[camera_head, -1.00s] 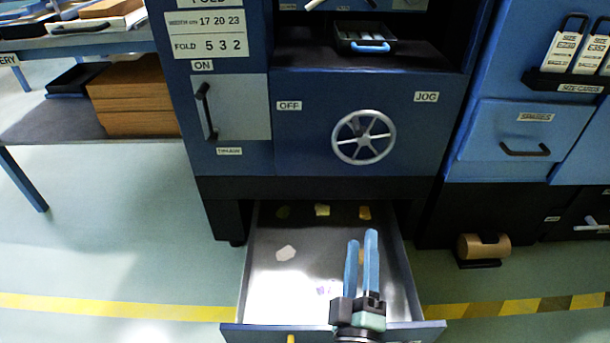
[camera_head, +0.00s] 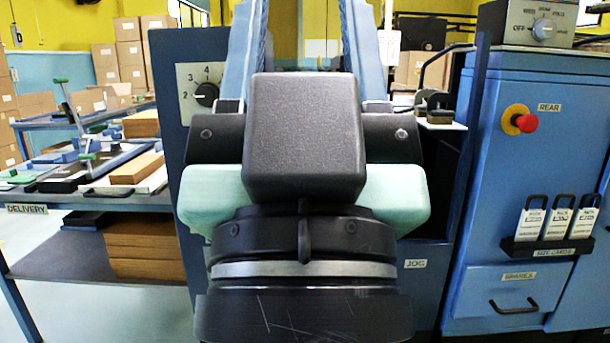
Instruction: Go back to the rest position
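My gripper (camera_head: 307,35) fills the middle of the head view, raised close to the camera and pointing up. Its two blue fingers stand wide apart, one on the left and one on the right, and their tips run out of the top of the picture. Only background shows between them, so it is open and I see nothing held. Its dark body and pale green housing hide most of the blue machine (camera_head: 168,95) behind.
A delivery table (camera_head: 95,203) with boards and stacked cardboard stands at the left. At the right is a blue cabinet (camera_head: 475,225) with a red stop button (camera_head: 526,123), size cards (camera_head: 556,224) and a closed drawer (camera_head: 495,291). Cartons (camera_head: 130,50) are stacked at the back.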

